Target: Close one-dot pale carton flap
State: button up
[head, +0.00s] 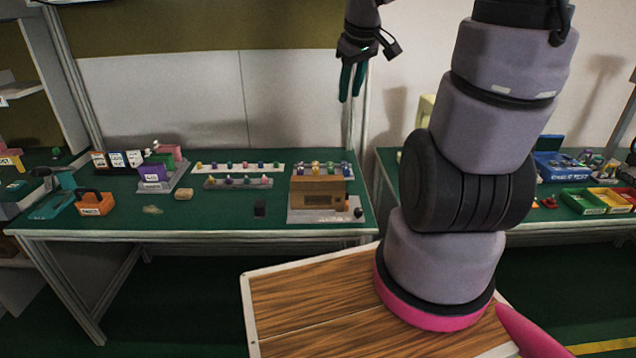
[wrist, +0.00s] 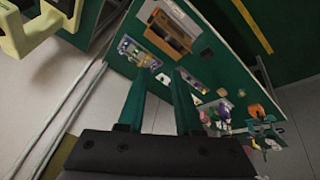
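My gripper (head: 351,98) hangs high above the back right of the left bench, fingers pointing down, well clear of everything. In the wrist view its two green fingers (wrist: 160,75) stand apart with nothing between them. A light brown box (head: 318,193) with a dark slot in its front stands on a grey plate at the bench's right end. It also shows at the top of the wrist view (wrist: 170,27). I cannot make out a one-dot mark or a flap on it, and I cannot tell whether it is the pale carton.
The green bench (head: 215,215) has free room at its front middle. Rows of small coloured pieces (head: 238,167) lie at the back. A purple box (head: 153,175) and an orange carrier (head: 95,203) stand at the left. Coloured bins (head: 582,202) are on the right bench.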

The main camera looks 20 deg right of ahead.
jog(key=w+d+f+n+g+y, duration=0.1)
jog(key=w+f+n, duration=0.2)
jog(key=f, duration=0.3)
jog(key=w+d+f+n, duration=0.1)
jog(key=w+f+n, duration=0.25)
jog(key=f, duration=0.35)
jog(key=n+y, duration=0.3)
jog(key=n, duration=0.2)
send_near(318, 185)
jog(key=x, duration=0.8)
jog(key=shift+w+a+f, duration=0.15)
jog(key=shift+a, duration=0.2)
grip_shut()
